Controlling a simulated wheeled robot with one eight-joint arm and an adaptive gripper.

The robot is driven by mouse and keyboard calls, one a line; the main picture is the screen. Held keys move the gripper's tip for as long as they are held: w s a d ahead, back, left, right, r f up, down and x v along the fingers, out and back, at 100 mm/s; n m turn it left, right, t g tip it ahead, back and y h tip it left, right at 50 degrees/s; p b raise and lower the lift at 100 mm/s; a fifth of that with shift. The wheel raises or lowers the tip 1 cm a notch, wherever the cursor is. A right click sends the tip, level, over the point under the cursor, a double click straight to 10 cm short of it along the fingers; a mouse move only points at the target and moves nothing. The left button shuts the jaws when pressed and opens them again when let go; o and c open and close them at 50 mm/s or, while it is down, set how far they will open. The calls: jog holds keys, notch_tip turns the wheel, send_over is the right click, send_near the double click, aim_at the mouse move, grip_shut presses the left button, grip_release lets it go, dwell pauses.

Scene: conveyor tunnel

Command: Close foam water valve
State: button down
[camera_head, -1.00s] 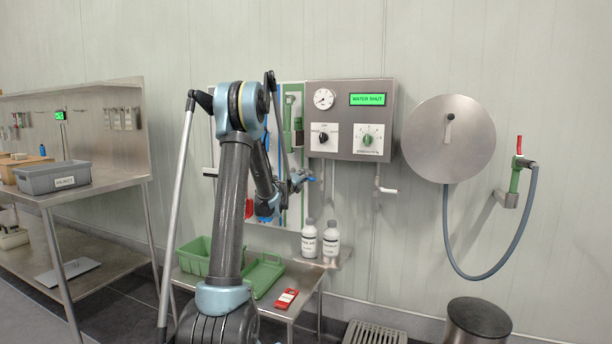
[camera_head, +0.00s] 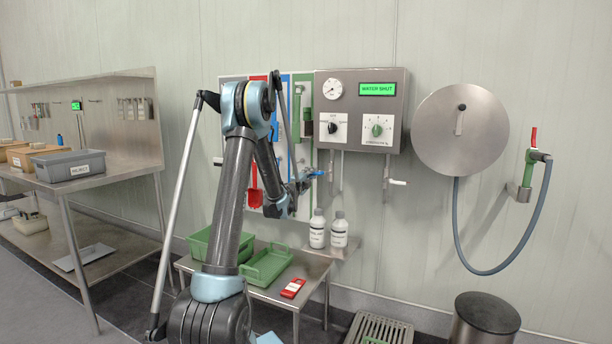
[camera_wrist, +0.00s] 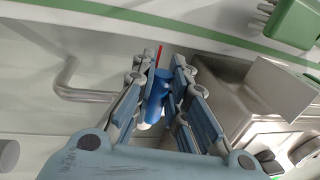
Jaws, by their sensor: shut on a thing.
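A blue valve handle (camera_head: 318,173) sits on a pipe below the left side of the steel control box (camera_head: 362,108). In the wrist view the blue valve part (camera_wrist: 158,92) lies between the two fingers of my gripper (camera_wrist: 160,78), which is shut on it. A thin red piece stands just beyond it. In the head view my gripper (camera_head: 302,185) reaches the handle from the left and partly hides it. The green display (camera_head: 377,89) on the box reads WATER SHUT. A second valve with a white handle (camera_head: 397,182) hangs farther right on another pipe.
A tool board (camera_head: 258,195) hangs behind my arm. Two white bottles (camera_head: 317,230) stand on a small shelf below the box. Green trays (camera_head: 268,262) and a red item (camera_head: 292,289) are on the low table. A round steel hose reel (camera_head: 460,130) is at right.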

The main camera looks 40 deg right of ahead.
jog(key=shift+w+a+f, duration=0.1)
jog(key=shift+w+a, duration=0.05)
jog(key=shift+a, duration=0.05)
jog(key=c, duration=1.7)
grip_release()
jog(key=shift+o, duration=0.7)
jog(key=shift+d, duration=0.1)
jog(key=v, duration=1.2)
